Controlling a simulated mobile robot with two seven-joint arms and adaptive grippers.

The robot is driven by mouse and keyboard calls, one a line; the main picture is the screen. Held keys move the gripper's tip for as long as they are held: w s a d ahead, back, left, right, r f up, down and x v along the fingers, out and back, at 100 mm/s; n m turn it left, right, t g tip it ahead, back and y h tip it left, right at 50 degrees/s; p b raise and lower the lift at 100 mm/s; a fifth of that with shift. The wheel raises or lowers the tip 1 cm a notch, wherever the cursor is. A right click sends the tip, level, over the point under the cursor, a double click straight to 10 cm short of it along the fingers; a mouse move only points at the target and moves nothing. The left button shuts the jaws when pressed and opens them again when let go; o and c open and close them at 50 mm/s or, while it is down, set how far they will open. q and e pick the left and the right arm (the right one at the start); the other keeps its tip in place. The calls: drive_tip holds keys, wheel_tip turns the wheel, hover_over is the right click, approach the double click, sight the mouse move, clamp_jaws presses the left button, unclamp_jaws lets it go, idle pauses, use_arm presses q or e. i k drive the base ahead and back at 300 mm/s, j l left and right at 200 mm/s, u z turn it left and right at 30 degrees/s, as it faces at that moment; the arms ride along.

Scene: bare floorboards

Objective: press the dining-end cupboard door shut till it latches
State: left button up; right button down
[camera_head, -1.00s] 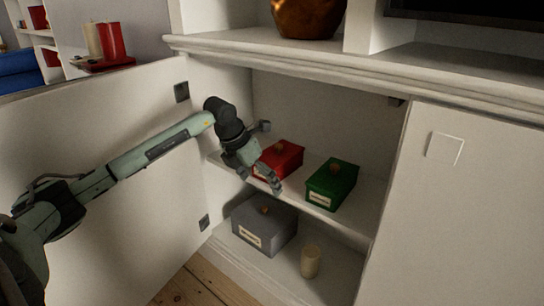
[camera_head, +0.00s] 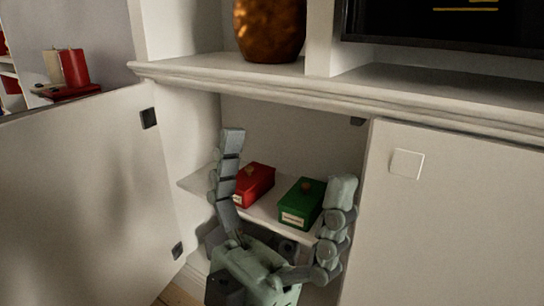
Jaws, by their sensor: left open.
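The cupboard door (camera_head: 80,200) at the left of the view stands wide open on its hinges, its inner face toward me. The open cupboard shows a shelf with a red box (camera_head: 257,183) and a green box (camera_head: 302,201). My left gripper (camera_head: 284,165) is in front of the opening with its fingers spread wide and pointing up. It is empty and does not touch the door. It hides the lower compartment and part of the shelf. My right gripper is not in view.
A closed door (camera_head: 440,220) with a square knob (camera_head: 407,164) is on the right. Above runs a ledge (camera_head: 250,80) bearing a copper-coloured vase (camera_head: 270,28), with a dark screen (camera_head: 450,22) at the upper right. Red and cream candles stand at the far left.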

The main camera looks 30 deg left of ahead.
sight(88, 218)
drive_tip(key=l+u, duration=0.15)
drive_tip(key=u, duration=2.65)
drive_tip(key=j, duration=0.1)
